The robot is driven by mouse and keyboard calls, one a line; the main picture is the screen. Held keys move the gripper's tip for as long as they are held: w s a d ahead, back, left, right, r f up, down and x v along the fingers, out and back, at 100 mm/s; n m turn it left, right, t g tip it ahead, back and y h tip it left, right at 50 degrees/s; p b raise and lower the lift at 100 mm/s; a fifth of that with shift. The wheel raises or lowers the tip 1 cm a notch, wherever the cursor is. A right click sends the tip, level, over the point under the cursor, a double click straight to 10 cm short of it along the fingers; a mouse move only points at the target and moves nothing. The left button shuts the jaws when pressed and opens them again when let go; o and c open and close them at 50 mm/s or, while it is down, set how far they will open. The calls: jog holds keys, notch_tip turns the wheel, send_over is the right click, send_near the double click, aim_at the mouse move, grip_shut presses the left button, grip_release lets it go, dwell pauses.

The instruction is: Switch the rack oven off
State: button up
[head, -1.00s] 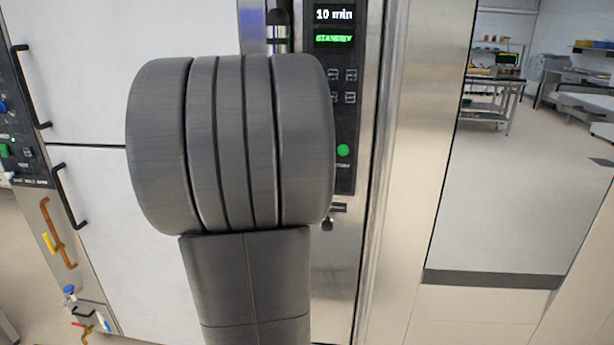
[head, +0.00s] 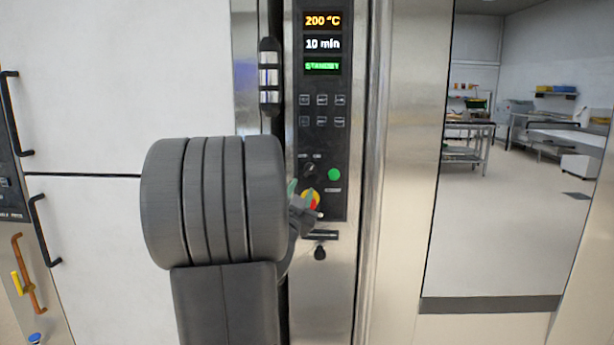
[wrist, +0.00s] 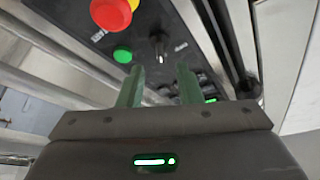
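The rack oven's control panel (head: 322,130) is upright at the centre of the head view. Its display (head: 322,44) reads 200 °C, 10 min and a green line that looks like STANDBY. A black rotary knob (wrist: 158,46) with a pale mark shows in the wrist view, beside a green button (wrist: 122,54) and a red button on yellow (wrist: 113,12). My gripper (wrist: 160,76) is open and empty, its greenish fingers pointing towards the knob, which appears between and beyond the tips. In the head view my gripper (head: 301,196) partly covers the red-yellow button (head: 311,199).
White oven doors (head: 110,80) with black handles fill the left. A black and chrome vertical handle (head: 269,80) stands left of the panel. A steel frame (head: 400,170) is on the right, with a wide window or reflective panel showing tables beyond.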

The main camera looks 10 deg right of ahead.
aim_at(308, 173)
jog(key=x, duration=0.7)
jog(key=shift+p, duration=0.3)
jog(key=shift+r, duration=0.1)
grip_shut()
